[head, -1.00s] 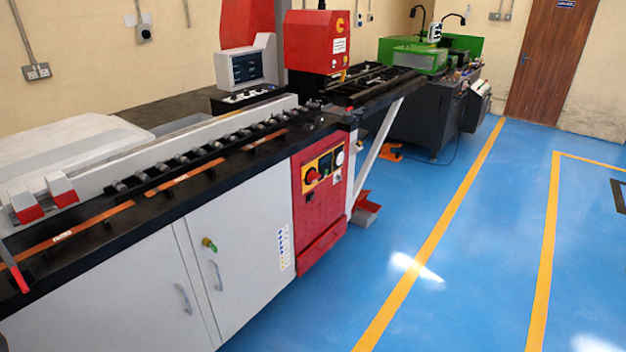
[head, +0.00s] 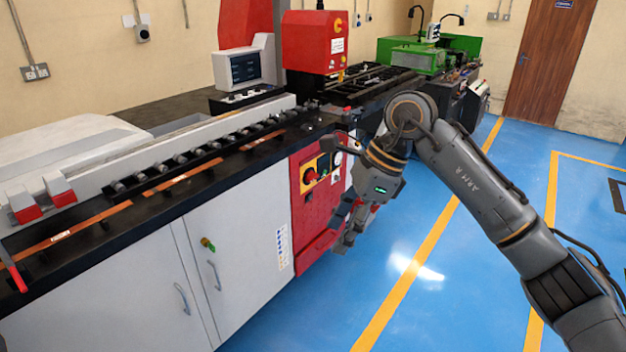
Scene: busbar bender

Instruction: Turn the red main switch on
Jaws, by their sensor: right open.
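The red main switch (head: 309,176) sits on a yellow plate in the upper part of the red control panel (head: 312,212), on the front of the bender's white cabinet. A black knob or button and a white gauge show beside it to the right, the gauge partly hidden by my arm. My right gripper (head: 347,238) hangs with its fingers pointing down, to the right of and lower than the switch, apart from it. Its fingers are open and empty. Whether the switch is on or off cannot be told. My left gripper is not in view.
The black bench top (head: 150,198) with rollers and copper strips runs along the cabinet. A green machine (head: 412,57) stands at the back. The blue floor (head: 480,270) in front is clear.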

